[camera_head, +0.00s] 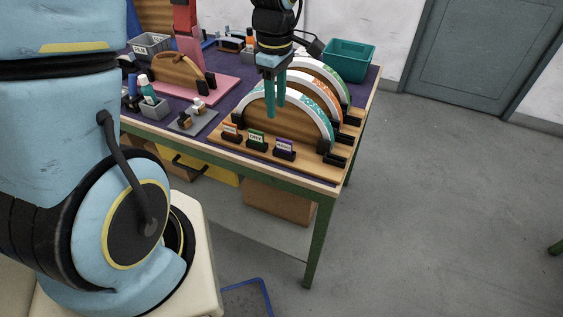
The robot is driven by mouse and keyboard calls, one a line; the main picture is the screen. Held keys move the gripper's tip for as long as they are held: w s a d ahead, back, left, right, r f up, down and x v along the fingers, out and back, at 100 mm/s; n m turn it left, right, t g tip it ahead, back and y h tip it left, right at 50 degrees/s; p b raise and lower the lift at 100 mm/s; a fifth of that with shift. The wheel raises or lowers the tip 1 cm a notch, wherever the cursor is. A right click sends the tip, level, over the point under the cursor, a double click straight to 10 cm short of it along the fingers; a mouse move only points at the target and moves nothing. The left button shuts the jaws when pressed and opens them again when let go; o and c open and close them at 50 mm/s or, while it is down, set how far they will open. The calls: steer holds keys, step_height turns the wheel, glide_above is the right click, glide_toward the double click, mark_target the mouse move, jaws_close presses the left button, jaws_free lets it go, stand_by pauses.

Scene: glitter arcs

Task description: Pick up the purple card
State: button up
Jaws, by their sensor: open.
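The purple card (285,146) stands upright in a black holder at the right end of a short row on the front of a wooden board (240,152). A green card (257,138) and an orange-red card (231,131) stand to its left in similar holders. My gripper (275,108) points down with two teal fingers, which are parted and empty. In the picture it is above and slightly left of the purple card, in front of the teal glitter arc (318,110). I cannot tell its exact height or depth.
Several wooden arches with teal, orange and green bands stand behind the cards. A teal bin (350,60) is at the back right. A pink board (215,93), a grey basket (150,45) and small bottles crowd the left.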

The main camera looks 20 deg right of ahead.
mark_target(284, 142)
steer(key=shift+s+d+f+n, duration=0.3)
steer(key=shift+s+d+f, duration=0.1)
steer(key=shift+s+d, duration=0.3)
steer(key=shift+f, duration=0.35)
steer(key=shift+f+p, duration=1.5)
steer(key=shift+f, duration=3.5)
jaws_close()
